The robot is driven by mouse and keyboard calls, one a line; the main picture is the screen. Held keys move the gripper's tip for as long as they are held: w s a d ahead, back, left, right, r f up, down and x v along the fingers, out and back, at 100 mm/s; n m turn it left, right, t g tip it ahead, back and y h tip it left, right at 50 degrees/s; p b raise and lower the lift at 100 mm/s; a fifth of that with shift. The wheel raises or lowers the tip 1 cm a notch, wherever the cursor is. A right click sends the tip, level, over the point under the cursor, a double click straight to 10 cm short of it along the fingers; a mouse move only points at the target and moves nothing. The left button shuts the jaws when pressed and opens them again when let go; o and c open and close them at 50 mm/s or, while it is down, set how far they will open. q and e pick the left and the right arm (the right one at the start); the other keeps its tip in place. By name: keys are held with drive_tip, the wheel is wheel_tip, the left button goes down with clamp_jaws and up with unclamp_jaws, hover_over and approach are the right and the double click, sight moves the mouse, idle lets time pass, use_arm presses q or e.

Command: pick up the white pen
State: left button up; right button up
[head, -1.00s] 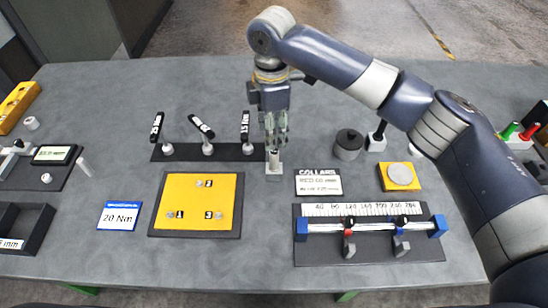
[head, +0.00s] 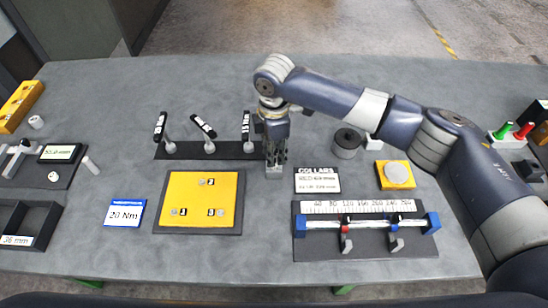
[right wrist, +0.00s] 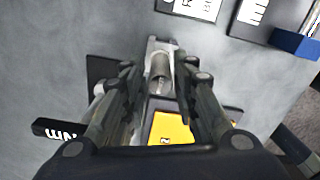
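My right gripper (head: 275,162) points down over a small grey block (head: 274,173) near the middle of the table. In the right wrist view, its fingers (right wrist: 160,75) are apart, on either side of a grey-white upright cylinder (right wrist: 160,68) at the block. Gaps show beside the cylinder. I cannot tell for sure whether this is the white pen, since the fingers hide most of it in the head view. A short white cylinder (head: 91,165) stands far left, beside a dark plate. My left gripper is not in view.
Behind the gripper's left is a dark strip (head: 228,151) with black-handled tools. In front left is a yellow board (head: 195,190). To the right are a collars card (head: 318,180), a dark cylinder (head: 347,145) and a blue-ended gauge (head: 430,223). The table between the board and the gauge is clear.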

clamp_jaws()
drive_tip(key=shift+r, duration=0.15)
